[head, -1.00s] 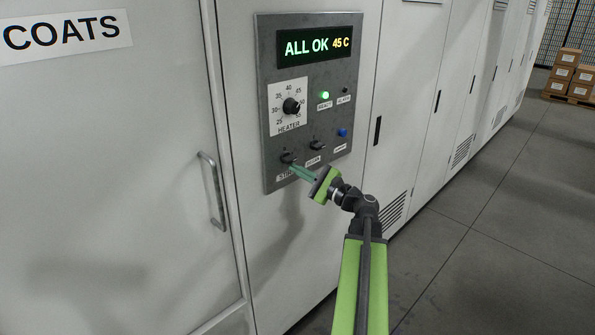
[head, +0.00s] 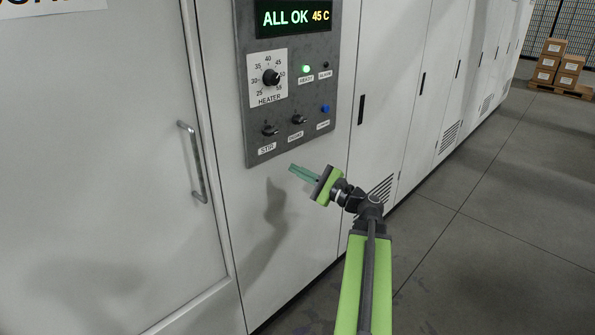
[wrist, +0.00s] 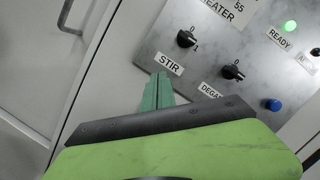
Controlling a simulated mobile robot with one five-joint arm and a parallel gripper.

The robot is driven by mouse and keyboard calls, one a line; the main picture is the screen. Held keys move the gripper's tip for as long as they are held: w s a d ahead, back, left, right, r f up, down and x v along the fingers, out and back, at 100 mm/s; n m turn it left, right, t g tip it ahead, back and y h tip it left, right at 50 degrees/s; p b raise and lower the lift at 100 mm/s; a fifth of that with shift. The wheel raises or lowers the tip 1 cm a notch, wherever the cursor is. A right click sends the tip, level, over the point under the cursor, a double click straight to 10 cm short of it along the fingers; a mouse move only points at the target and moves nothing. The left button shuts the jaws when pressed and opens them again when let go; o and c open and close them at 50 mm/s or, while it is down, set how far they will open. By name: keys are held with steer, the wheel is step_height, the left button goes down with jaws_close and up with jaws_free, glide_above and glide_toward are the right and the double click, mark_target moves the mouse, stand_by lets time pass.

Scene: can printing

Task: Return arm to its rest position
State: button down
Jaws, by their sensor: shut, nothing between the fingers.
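My gripper (head: 291,168) is at the end of my green arm, in front of the white cabinet and just below the grey control panel (head: 290,140). Its green fingers are shut with nothing between them. In the wrist view the fingers (wrist: 158,78) point toward the panel's lower edge, near the STIR label. The STIR knob (head: 270,131) and the knob beside it (head: 299,119) show clear of the gripper. The panel display (head: 293,17) reads ALL OK 45 C, and the green READY light (head: 306,69) is lit.
A door handle (head: 193,162) sticks out from the cabinet door left of the panel. A row of white cabinets (head: 420,90) runs back to the right. Boxes on a pallet (head: 557,66) stand far right. The grey floor (head: 480,230) on the right is clear.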

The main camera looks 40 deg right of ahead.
steer(key=shift+s, duration=0.15)
steer(key=w+a+f+n+g+y+p, duration=0.15)
steer(key=a+f+n+g, duration=0.25)
steer(key=a, duration=0.5)
steer(key=w+a+f+n+g+p, duration=0.2)
steer(key=a+f+n+g, duration=0.2)
steer(key=a, duration=0.5)
steer(key=w+a+f+n+g+y+p, duration=0.15)
steer(key=a+f+n+g, duration=0.3)
steer(key=a, duration=0.45)
steer(key=s+a+f+n+g+h+p, duration=0.3)
steer(key=s+a+f+n+g+h, duration=0.3)
steer(key=a+n, duration=0.5)
steer(key=f+h, duration=0.1)
steer(key=h, duration=0.1)
steer(key=shift+s+g+h, duration=0.3)
steer(key=shift+g, duration=0.05)
